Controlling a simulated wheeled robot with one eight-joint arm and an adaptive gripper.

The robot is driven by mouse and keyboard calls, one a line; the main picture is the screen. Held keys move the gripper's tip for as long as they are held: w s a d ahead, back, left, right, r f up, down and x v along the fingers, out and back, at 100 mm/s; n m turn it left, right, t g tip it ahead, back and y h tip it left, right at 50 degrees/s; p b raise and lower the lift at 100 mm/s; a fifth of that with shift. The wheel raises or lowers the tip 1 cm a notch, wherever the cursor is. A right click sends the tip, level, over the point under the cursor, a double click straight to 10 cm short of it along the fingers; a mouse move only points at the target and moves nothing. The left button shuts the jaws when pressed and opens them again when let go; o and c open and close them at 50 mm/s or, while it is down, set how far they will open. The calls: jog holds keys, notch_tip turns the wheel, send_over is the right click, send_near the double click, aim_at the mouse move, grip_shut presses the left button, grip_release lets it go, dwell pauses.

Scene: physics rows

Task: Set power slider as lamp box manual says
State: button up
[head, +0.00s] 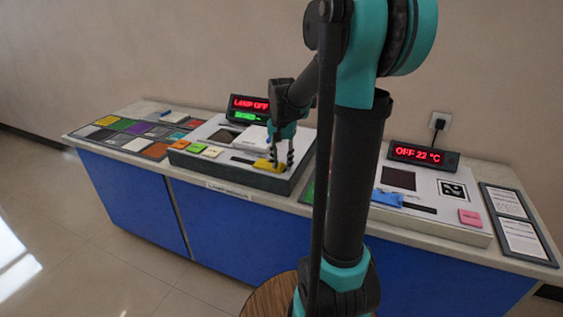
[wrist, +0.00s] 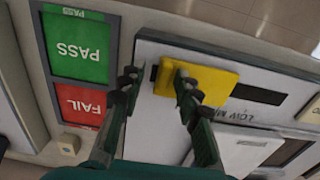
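The lamp box (head: 225,166) is a pale panel with dark sides on the counter. Its display (head: 249,104) reads LAMP OFF in red, with a smaller green readout below. A yellow slider knob (head: 262,165) sits at the right end of a dark slot in the head view. In the wrist view the knob (wrist: 215,82) is at the left end, with the slot (wrist: 258,94) running right. My gripper (wrist: 158,86) is open, one finger over or against the knob's left part, the other beyond the box edge. I cannot tell if they touch. Lettering beneath the slot is partly hidden.
Green PASS (wrist: 78,48) and red FAIL (wrist: 82,103) pads lie beside the box. A second box with a display (head: 423,154) reading OFF 22 °C stands right, beside framed printed sheets (head: 522,238). Coloured tiles (head: 122,124) fill the left counter. My arm hides the middle.

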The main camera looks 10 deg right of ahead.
notch_tip(320, 180, up, 12)
dwell(0.6)
jog(key=s+f+n+t, duration=0.4)
jog(key=s+f+n, duration=0.3)
jog(key=s+f, duration=1.2)
notch_tip(320, 180, down, 3)
jog(key=shift+a+r, duration=0.15)
jog(key=shift+a, duration=0.1)
